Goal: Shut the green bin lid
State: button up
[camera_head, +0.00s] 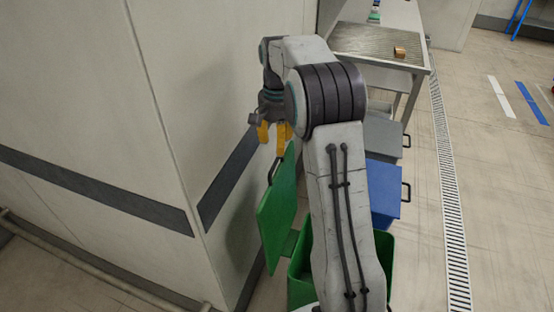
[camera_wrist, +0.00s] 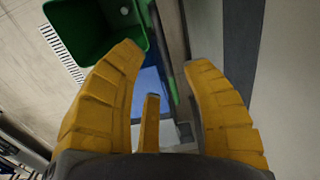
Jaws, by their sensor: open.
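The green bin (camera_head: 300,282) stands open at the bottom of the head view, partly hidden behind my arm. Its green lid (camera_head: 276,215) is raised, standing steeply on the bin's left side near the wall, with a dark handle (camera_head: 273,173) on its upper left edge. My gripper (camera_head: 274,140) is open and empty, with its yellow fingers just above the lid's top edge; I cannot tell whether they touch it. In the wrist view my gripper (camera_wrist: 165,58) has its fingers spread, and the open green bin (camera_wrist: 144,28) shows at the top left.
A blue bin (camera_head: 384,190) and a grey bin (camera_head: 382,135) stand beyond the green one. A metal conveyor table (camera_head: 365,42) with a small brownish object (camera_head: 399,52) is at the back. The pale wall (camera_head: 180,120) is close on the left.

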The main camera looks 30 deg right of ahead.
aim_at(277, 162)
jog(key=shift+f, duration=3.5)
grip_shut()
jog(key=shift+s+f, duration=0.1)
jog(key=shift+s, duration=0.05)
